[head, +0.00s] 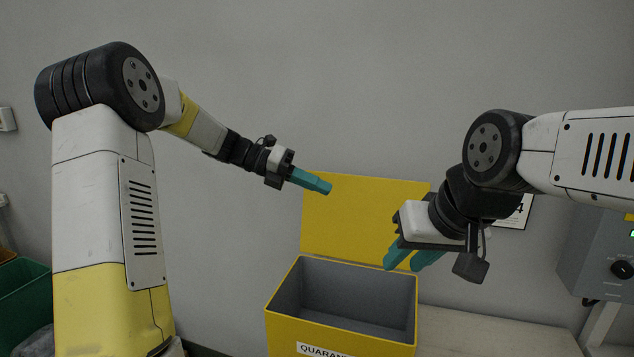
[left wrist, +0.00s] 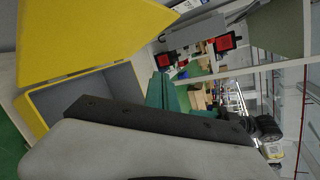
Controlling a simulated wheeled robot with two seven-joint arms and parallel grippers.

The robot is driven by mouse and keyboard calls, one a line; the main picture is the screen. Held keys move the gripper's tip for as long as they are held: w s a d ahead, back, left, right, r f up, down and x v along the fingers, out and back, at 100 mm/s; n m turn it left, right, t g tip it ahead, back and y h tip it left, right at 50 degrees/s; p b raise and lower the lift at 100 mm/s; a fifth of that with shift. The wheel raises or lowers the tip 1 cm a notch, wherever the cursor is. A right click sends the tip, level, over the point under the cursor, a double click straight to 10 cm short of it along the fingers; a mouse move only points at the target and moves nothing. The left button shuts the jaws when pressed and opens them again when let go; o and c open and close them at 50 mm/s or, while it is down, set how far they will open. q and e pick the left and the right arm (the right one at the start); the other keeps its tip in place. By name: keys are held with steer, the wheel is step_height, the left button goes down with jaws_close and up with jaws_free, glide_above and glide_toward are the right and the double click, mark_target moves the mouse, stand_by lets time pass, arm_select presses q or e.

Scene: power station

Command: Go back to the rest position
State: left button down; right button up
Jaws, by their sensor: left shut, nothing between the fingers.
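My left gripper (head: 316,183) has teal fingers that are shut with nothing between them. It is in the air in front of the raised yellow lid (head: 365,215). In the left wrist view its teal fingers (left wrist: 161,92) show near the middle. My right gripper (head: 408,262) points down and left, above the right part of the yellow box. Its two teal fingers are apart, and I see nothing between them.
The yellow box (head: 340,341) stands open, with a grey interior that looks empty and a partly cut-off "QUARAN" label. A pale worktop (head: 480,330) lies to its right. A grey control box (head: 600,255) is at the right. A green bin (head: 25,300) is at the left edge.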

arm_select(q)
steer(key=s+a+f+m+t+y, duration=0.1)
steer(key=s+a+m+t+y, duration=0.2)
steer(key=s+m, duration=0.9)
steer(key=s+a+f+m+t+y, duration=0.1)
steer(key=s+a+m+t+y, duration=0.3)
steer(key=s+a+m+y, duration=0.4)
steer(key=s+a+m, duration=0.4)
steer(key=s+m, duration=0.1)
steer(key=m, duration=0.3)
steer(key=shift+s+f+t, duration=0.15)
steer(key=shift+f+t, duration=0.05)
steer(key=shift+t, duration=0.1)
